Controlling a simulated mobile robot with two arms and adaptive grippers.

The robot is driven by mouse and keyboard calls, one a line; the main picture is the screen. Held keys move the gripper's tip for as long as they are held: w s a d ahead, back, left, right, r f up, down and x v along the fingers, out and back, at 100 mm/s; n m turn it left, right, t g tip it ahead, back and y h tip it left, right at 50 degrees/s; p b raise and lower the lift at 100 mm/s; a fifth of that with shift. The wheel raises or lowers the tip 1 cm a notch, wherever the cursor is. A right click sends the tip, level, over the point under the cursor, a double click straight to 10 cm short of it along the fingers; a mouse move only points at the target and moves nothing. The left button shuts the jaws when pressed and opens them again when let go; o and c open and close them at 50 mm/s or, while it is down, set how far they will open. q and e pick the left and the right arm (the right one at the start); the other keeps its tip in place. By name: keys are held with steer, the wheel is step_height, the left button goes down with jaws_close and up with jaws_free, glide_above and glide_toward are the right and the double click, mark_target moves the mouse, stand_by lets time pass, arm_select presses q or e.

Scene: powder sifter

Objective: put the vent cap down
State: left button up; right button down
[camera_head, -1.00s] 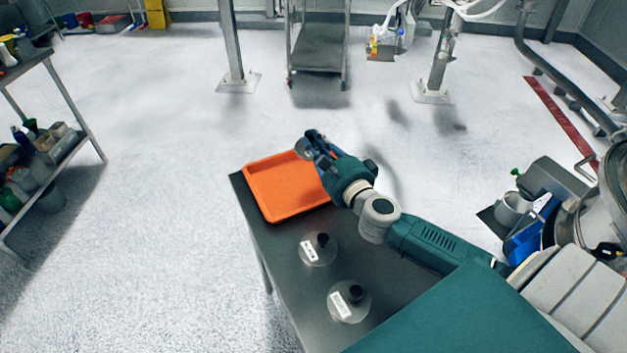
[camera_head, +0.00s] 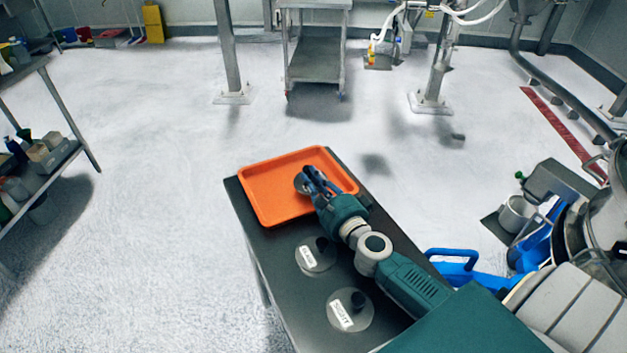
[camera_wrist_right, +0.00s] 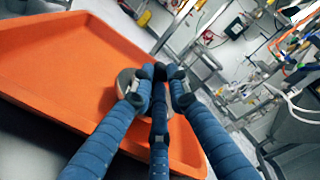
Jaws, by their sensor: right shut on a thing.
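The vent cap (camera_head: 301,184) is a small round grey piece at the fingertips of my right gripper (camera_head: 312,180). The blue fingers are shut on it and hide part of it. In the right wrist view the cap (camera_wrist_right: 125,82) shows behind the fingers (camera_wrist_right: 160,85), against the orange tray (camera_wrist_right: 50,60). In the head view the cap is over the inside of the orange tray (camera_head: 262,203); I cannot tell whether it touches the tray floor. My left gripper is not in view.
The tray lies at the far end of a dark table (camera_head: 275,268). Two round pieces with dark knobs and white labels, one nearer the tray (camera_head: 320,262) and one nearer me (camera_head: 357,322), lie on it. A blue handled item (camera_head: 455,254) is right of the table.

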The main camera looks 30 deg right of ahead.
steer(key=shift+f, duration=0.1)
steer(key=shift+f+b, duration=0.45)
steer(key=shift+f, duration=0.05)
steer(key=c, duration=1.9)
jaws_free()
steer(key=shift+s, duration=0.15)
steer(key=shift+c, duration=0.2)
steer(key=shift+r+p, duration=0.45)
steer(key=s, duration=0.3)
steer(key=s+b, duration=0.1)
steer(key=s, duration=0.3)
steer(key=s+a, duration=0.1)
steer(key=s, duration=0.2)
steer(key=shift+s+r+b, duration=0.25)
steer(key=shift+b, duration=0.1)
steer(key=shift+s+r, duration=0.15)
steer(key=shift+s, duration=0.5)
